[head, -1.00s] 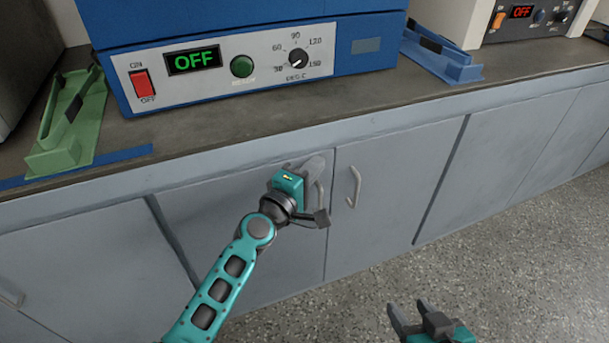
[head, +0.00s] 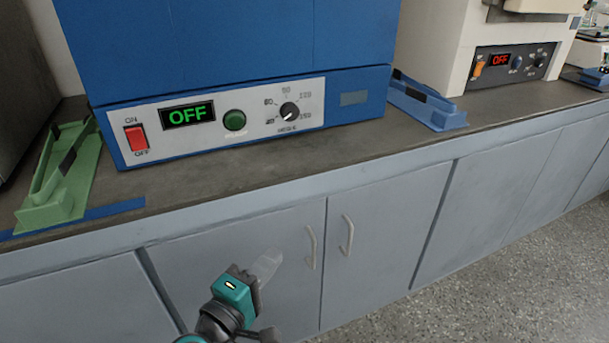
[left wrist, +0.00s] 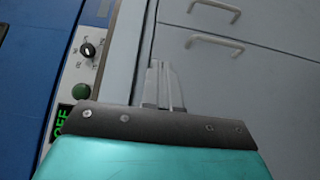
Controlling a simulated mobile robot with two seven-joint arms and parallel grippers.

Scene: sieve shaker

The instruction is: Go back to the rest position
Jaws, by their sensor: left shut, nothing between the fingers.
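My left gripper (head: 266,266) shows low in the middle of the head view, in front of the grey cabinet doors and below the bench edge. Its grey fingers are together with nothing between them, and they also show in the left wrist view (left wrist: 164,85). It is apart from the door handles to its right. My right gripper is outside both current views.
The blue oven (head: 230,50) stands on the dark bench top (head: 300,150) with its display reading OFF. A green holder (head: 62,180) and a blue holder (head: 428,103) flank it. Cabinet handles (head: 348,235) stick out below. Speckled floor (head: 520,270) lies open at right.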

